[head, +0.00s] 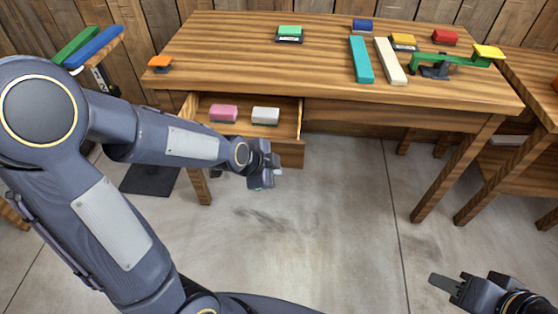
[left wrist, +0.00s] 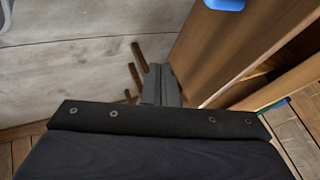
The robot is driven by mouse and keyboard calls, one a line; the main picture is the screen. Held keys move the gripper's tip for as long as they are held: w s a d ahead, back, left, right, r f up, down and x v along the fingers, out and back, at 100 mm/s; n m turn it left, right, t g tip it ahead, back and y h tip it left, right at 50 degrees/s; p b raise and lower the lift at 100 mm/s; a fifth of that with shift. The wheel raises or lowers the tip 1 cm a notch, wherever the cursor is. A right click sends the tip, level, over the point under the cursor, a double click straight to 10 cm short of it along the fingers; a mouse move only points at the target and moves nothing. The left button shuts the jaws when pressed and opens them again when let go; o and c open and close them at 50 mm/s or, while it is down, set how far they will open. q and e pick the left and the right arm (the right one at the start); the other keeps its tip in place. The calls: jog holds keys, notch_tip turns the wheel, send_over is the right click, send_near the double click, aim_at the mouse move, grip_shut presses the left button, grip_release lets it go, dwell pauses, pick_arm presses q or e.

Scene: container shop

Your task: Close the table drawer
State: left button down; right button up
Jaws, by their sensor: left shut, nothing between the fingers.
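The wooden table (head: 330,88) stands ahead in the head view. In the left wrist view the shut fingers (left wrist: 160,85) are beside a wooden panel at the right. My right gripper (head: 446,285) is low at the right, away from the table; its finger gap is unclear.
On the tabletop are a teal bar (head: 360,60), a cream bar (head: 390,62), a green balance-like piece (head: 440,62) and several coloured blocks. A second wooden table (head: 520,150) stands at the right. The floor (head: 330,220) before the table is clear.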

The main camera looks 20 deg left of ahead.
aim_at(286, 162)
pick_arm(q)
jog(key=shift+w+a+f, duration=0.1)
jog(key=shift+w+f, duration=0.1)
jog(key=shift+w, duration=0.55)
jog(key=shift+w+a+f, duration=0.1)
jog(key=shift+w+f, duration=0.05)
jog(key=shift+w, duration=0.65)
jog(key=shift+w+a+f, duration=0.1)
jog(key=shift+w+f, duration=0.1)
jog(key=shift+w, duration=0.55)
pick_arm(e)
jog(key=shift+f, duration=0.45)
pick_arm(q)
jog(key=shift+b, duration=0.3)
